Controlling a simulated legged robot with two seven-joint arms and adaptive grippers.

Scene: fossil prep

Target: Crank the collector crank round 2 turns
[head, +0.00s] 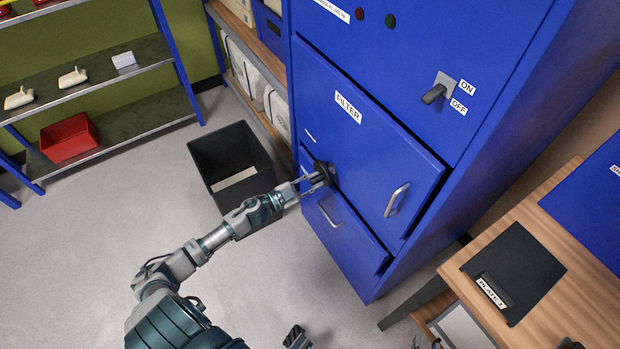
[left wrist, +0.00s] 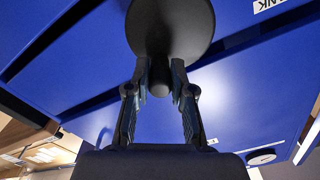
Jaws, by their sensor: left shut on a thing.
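The collector crank is a dark round disc with a knob, on the left part of the blue cabinet's front (head: 350,165). In the head view the crank (head: 327,172) is partly hidden by my gripper. In the left wrist view the crank disc (left wrist: 172,25) fills the top middle, and its knob (left wrist: 160,82) is between my fingers. My left gripper (head: 318,180) is shut on the crank's knob; it also shows in the left wrist view (left wrist: 160,88). What seems to be my right gripper (head: 297,338) is at the bottom edge of the head view, mostly cut off.
The cabinet has a FILTER door with a handle (head: 397,199), a lower drawer with a handle (head: 328,214) and an ON/OFF switch (head: 434,94). A black bin (head: 230,150) stands left of the cabinet. A wooden table (head: 560,310) is at right. Floor at left is clear.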

